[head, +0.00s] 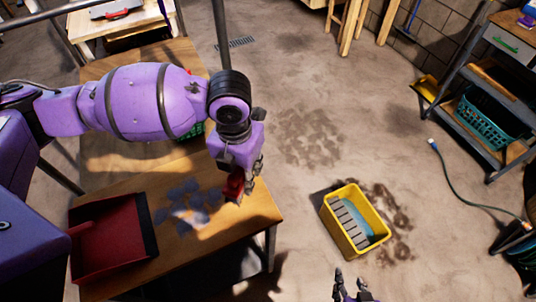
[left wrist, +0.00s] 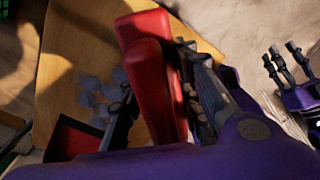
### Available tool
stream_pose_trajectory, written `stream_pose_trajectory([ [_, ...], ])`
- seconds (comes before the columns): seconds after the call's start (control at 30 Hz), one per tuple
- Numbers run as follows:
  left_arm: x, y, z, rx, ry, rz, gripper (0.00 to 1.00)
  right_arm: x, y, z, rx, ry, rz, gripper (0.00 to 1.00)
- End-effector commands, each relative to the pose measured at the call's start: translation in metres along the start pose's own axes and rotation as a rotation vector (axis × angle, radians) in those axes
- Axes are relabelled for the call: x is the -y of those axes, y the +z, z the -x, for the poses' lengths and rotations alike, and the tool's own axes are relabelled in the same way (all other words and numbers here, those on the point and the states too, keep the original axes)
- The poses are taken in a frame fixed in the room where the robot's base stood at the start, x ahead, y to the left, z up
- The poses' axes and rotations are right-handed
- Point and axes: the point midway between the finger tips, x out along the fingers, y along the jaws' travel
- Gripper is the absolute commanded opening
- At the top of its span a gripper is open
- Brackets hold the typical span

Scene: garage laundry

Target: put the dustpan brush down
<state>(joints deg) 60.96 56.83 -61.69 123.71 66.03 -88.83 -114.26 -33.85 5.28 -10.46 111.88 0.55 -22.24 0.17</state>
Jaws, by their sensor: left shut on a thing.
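My left gripper (head: 245,188) is shut on the red dustpan brush (head: 234,188), above the right part of the wooden table (head: 240,213). In the left wrist view the brush (left wrist: 153,88) is a long red shape between the fingers; its bristles are not clear. The red dustpan (head: 105,245) lies on the table to the left, with a dark front lip. My right gripper (head: 350,284) is at the bottom edge of the head view, empty, with its fingers apart; it also shows in the left wrist view (left wrist: 284,64).
Grey debris (head: 188,203) lies on the table between dustpan and brush. A yellow bin (head: 331,226) stands on the floor to the right. A shelf with a teal basket (head: 482,125) and a hose (head: 450,185) are at far right. Floor between table and bin is clear.

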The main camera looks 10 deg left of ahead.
Motion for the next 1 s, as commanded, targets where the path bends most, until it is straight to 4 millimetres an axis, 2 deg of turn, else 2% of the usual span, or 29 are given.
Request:
stream_pose_trajectory([
  [0.03, -0.004, 0.003, -0.014, -0.012, 0.0, 0.004, 0.02, 0.0, 0.001, -0.001, 0.0, 0.0, -0.001, 0.4],
  [0.1, -0.007, 0.012, -0.024, -0.009, 0.0, 0.003, 0.02, 0.0, 0.0, -0.002, -0.002, 0.001, -0.003, 0.4],
  [0.43, -0.015, 0.029, -0.045, -0.007, 0.0, 0.002, 0.02, 0.001, 0.003, -0.001, 0.001, 0.005, -0.013, 0.4],
  [0.63, -0.016, 0.029, -0.074, -0.007, 0.0, 0.001, 0.02, 0.0, 0.007, 0.0, 0.007, 0.007, -0.012, 0.4],
  [1.0, -0.016, 0.03, -0.079, -0.005, 0.0, 0.001, 0.02, -0.004, 0.009, 0.0, 0.011, 0.008, 0.001, 0.4],
])
